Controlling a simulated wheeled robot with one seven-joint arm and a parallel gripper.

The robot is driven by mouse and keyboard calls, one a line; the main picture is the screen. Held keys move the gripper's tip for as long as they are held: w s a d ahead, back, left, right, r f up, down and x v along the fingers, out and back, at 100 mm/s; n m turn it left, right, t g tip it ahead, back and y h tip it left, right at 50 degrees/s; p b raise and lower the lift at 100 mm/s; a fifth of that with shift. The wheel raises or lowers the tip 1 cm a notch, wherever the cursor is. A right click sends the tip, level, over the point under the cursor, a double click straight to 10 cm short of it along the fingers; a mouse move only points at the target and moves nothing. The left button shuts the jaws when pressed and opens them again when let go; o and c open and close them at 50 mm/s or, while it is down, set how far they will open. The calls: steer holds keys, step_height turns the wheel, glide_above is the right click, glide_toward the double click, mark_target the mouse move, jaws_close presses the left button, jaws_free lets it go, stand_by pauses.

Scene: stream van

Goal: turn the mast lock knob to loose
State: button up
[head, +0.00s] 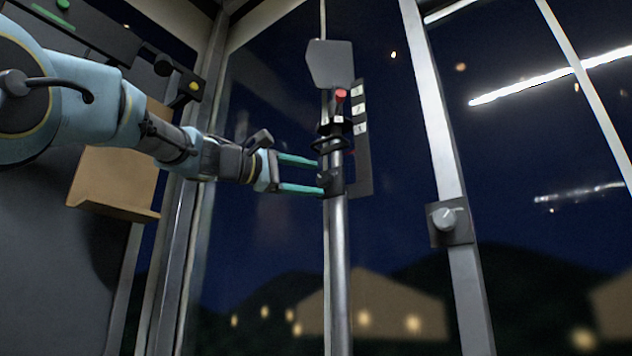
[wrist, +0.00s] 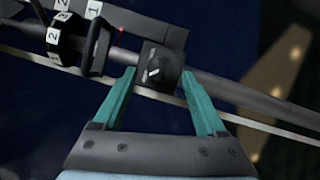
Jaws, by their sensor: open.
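The metal mast (head: 340,270) stands upright in the middle of the head view. A small black block with a dark round knob (head: 334,182) sits on it. In the wrist view this knob (wrist: 158,67) shows a light pointer line on its face; I cannot read a loose or locked label. My gripper (head: 320,177) is open, with its two teal fingers reaching from the left to the mast. In the wrist view my gripper (wrist: 158,78) has one fingertip on either side of the knob block. I cannot tell whether either finger touches it.
Above the knob are a black ring (wrist: 98,45), a numbered collar (wrist: 60,37) and a red-topped part (head: 341,95). A numbered plate (head: 361,110) stands behind the mast. Another grey dial (head: 444,219) is on the window post to the right. A tan holder (head: 112,180) hangs at left.

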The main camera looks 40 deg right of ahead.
steer(key=w+a+b, duration=0.1)
steer(key=a, duration=0.7)
steer(key=shift+a+f+b, duration=0.2)
steer(key=shift+f+b, duration=0.1)
steer(key=shift+f, duration=0.05)
steer(key=shift+w, duration=0.1)
